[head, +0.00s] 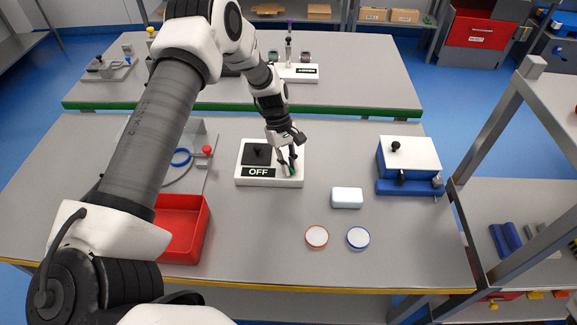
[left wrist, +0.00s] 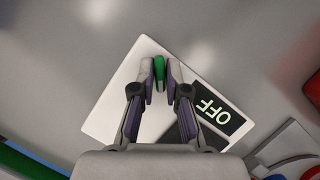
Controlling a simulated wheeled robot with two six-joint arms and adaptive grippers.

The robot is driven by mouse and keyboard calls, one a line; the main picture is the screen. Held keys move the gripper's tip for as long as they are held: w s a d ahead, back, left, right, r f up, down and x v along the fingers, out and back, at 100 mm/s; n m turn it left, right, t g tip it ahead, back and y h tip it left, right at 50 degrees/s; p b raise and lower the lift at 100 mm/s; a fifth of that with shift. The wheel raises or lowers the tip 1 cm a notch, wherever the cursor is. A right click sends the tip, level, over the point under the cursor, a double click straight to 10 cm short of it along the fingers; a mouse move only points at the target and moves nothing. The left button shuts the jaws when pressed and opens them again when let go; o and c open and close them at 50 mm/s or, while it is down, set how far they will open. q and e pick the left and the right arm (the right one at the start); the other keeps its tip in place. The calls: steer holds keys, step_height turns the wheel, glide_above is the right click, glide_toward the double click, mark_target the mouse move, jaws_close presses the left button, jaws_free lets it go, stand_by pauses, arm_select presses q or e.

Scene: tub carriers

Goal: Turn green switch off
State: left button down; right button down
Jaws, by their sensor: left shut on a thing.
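The switch box (head: 297,181) is a white plate with a black square and a black label reading OFF, on the near table. Its green switch (head: 291,170) is a small green lever at the right part of the plate. In the head view my left gripper (head: 288,166) reaches down over it. In the left wrist view the green switch (left wrist: 159,68) sits between the two fingertips of the left gripper (left wrist: 160,77), which is shut on it. The fingers hide part of the lever. My right gripper is not in view.
A red bin (head: 183,228) and a red-knobbed fixture (head: 207,150) stand left of the switch box. A white block (head: 347,198), two round discs (head: 317,236) (head: 358,238) and a blue-and-white device (head: 409,157) are on the right.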

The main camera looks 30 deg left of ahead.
arm_select(q)
steer(key=shift+s+d+f+m+g+y+b, duration=0.1)
steer(key=shift+m+g+y+b, duration=0.2)
steer(key=shift+m, duration=0.55)
steer(key=shift+f+m+g+y+b, duration=0.1)
steer(key=shift+m+g+b, duration=0.25)
steer(key=shift+m, duration=0.5)
steer(key=shift+m+g+y+b, duration=0.45)
steer(key=shift+m+y+b, duration=0.15)
steer(key=shift+m, duration=1.2)
stand_by(0.4)
steer(key=c, duration=1.2)
jaws_free()
steer(key=shift+r, duration=0.1)
steer(key=shift+w+r, duration=0.1)
steer(key=shift+w, duration=0.1)
steer(key=v, duration=1.1)
steer(key=shift+w+r, duration=0.1)
steer(key=shift+r, duration=0.3)
